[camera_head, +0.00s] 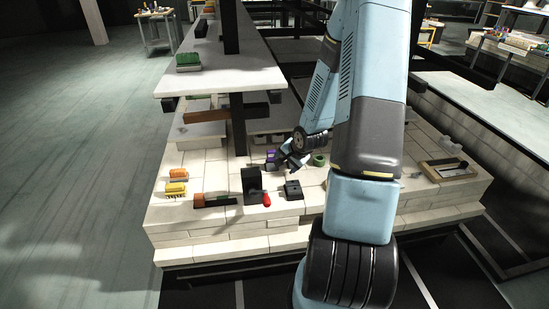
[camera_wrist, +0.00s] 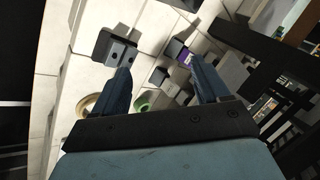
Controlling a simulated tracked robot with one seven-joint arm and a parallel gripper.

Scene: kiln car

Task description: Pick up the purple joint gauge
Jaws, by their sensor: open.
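The purple joint gauge (camera_head: 271,154) is a small purple piece on the pale tiled deck, just left of my gripper (camera_head: 285,164) in the head view. In the wrist view the purple gauge (camera_wrist: 185,58) lies close to the inner side of the right finger's tip, partly hidden by that finger. My gripper (camera_wrist: 160,68) is open, with nothing held between its fingers. Small dark blocks (camera_wrist: 159,75) sit beside the gauge, between the fingers in that view. I cannot tell whether a finger touches the gauge.
A dark block with two holes (camera_wrist: 115,48) is by the left finger. A green ring (camera_head: 319,160) lies right of my gripper. A black holder (camera_head: 252,182) with a red handle (camera_head: 267,199) stands nearer. A black post (camera_head: 238,125) and pale shelf (camera_head: 222,78) rise at left.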

